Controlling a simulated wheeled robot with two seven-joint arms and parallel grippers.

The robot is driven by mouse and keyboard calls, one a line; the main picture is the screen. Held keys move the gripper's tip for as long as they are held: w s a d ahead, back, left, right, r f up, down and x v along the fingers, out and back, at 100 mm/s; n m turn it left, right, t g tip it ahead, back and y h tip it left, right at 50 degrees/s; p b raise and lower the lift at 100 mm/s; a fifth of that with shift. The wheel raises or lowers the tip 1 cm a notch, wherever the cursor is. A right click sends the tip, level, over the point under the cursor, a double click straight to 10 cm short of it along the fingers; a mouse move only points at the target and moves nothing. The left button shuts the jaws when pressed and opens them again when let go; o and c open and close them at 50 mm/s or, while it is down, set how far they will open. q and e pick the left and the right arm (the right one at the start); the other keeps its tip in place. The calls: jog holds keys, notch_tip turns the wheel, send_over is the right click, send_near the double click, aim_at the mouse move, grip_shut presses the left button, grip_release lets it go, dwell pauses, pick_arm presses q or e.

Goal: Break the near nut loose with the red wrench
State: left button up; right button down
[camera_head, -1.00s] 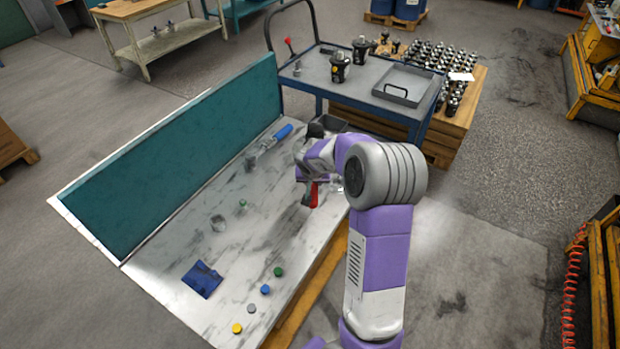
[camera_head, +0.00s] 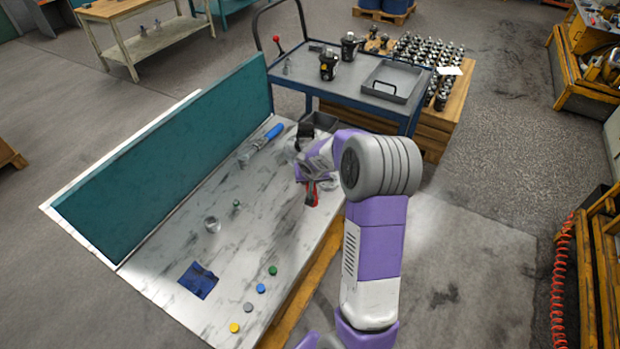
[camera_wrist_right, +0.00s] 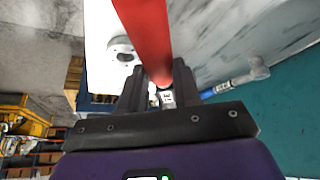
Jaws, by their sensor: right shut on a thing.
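The red wrench (camera_head: 312,194) is in my right gripper (camera_head: 308,178), over the right edge of the workbench near its far end. In the right wrist view my right gripper (camera_wrist_right: 158,88) is shut on the wrench (camera_wrist_right: 146,30), whose red length runs up out of the picture. A small metal part (camera_wrist_right: 166,98) shows between the fingers; I cannot tell what it is. A pale round part with a hole (camera_wrist_right: 122,48) lies left of the wrench. I cannot make out the near nut; my arm hides part of that area. My left gripper is not in view.
The marbled workbench (camera_head: 235,245) has a teal back panel (camera_head: 165,165). A blue-handled tool (camera_head: 262,142), a clear round object (camera_head: 212,224), a blue cloth (camera_head: 198,281) and several coloured caps lie on it. A blue cart (camera_head: 350,85) with a grey tray stands beyond.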

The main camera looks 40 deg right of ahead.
jog(key=shift+s+d+f+n+y+p, duration=0.2)
jog(key=shift+s+d+n+p, duration=0.4)
jog(key=shift+p, duration=1.35)
jog(key=shift+s+d+f+n+y+p, duration=0.15)
jog(key=shift+s+d+n+p, duration=0.45)
jog(key=shift+p, duration=1.3)
jog(key=shift+d, duration=0.1)
jog(key=p, duration=0.2)
jog(key=shift+s+d+y+p, duration=0.15)
jog(key=shift+d+y+p, duration=0.1)
jog(key=shift+d+p, duration=0.1)
jog(key=shift+w+a+n+t+b, duration=0.2)
jog(key=shift+a+n+t+b, duration=0.1)
jog(key=shift+b, duration=0.1)
jog(key=shift+w+r, duration=0.1)
jog(key=shift+r, duration=0.2)
